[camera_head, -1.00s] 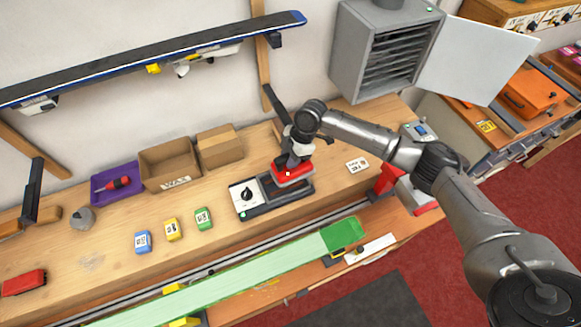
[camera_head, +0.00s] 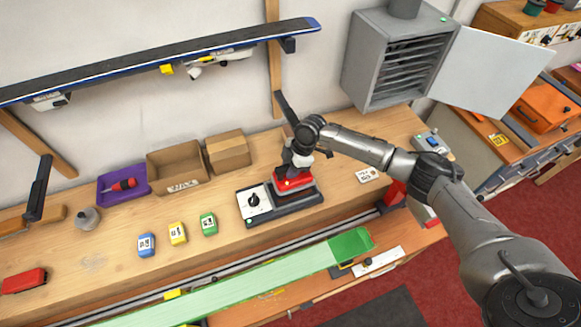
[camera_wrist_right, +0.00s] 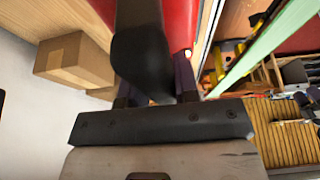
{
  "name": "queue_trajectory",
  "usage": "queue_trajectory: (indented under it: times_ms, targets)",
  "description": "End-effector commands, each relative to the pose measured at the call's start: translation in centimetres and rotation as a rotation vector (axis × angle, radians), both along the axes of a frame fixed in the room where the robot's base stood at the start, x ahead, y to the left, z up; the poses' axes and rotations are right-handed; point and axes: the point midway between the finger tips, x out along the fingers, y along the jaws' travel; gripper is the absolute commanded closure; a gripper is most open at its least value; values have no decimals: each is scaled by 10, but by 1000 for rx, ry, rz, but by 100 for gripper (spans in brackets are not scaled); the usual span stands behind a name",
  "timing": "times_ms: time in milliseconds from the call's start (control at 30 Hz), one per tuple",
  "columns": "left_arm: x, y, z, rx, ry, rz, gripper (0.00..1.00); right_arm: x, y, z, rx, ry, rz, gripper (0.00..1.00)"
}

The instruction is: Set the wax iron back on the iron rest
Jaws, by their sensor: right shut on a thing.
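The wax iron (camera_head: 294,184) is red with a grey sole, and sits over the dark plate of the iron rest. My right gripper (camera_head: 299,160) is shut on its handle from above. In the right wrist view the dark handle (camera_wrist_right: 143,55) lies between the fingers, with the red body (camera_wrist_right: 181,20) beyond. The iron rest (camera_head: 254,202) has a white panel with a black knob at its left end. The iron looks about level; the gripper and iron hide part of the plate, and I cannot tell whether the sole touches it. My left gripper is not in view.
Blue, yellow and green wax blocks (camera_head: 178,233) lie left of the rest. Cardboard boxes (camera_head: 228,150) and a purple tray (camera_head: 108,190) stand behind. A green-topped ski (camera_head: 250,289) runs along the bench front. A white tag (camera_head: 367,174) lies to the right.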

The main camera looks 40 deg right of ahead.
Motion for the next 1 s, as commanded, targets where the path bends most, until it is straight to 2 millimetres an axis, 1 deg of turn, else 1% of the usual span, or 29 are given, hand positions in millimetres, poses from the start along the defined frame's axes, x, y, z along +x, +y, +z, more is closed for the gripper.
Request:
queue_trajectory:
  times_ms: [33, 367, 533, 700, 1000]
  targets:
    - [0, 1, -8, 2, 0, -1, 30, 1, 0, -7, 1, -4, 0, 100]
    - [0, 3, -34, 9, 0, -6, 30, 1, 0, -36, 0, -3, 0, 100]
    - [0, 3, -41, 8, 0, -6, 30, 1, 0, -48, 1, -2, -1, 100]
    - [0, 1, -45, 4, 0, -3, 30, 1, 0, -55, 1, -3, 0, 100]
    - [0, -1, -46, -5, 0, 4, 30, 1, 0, -57, 1, -4, 0, 100]
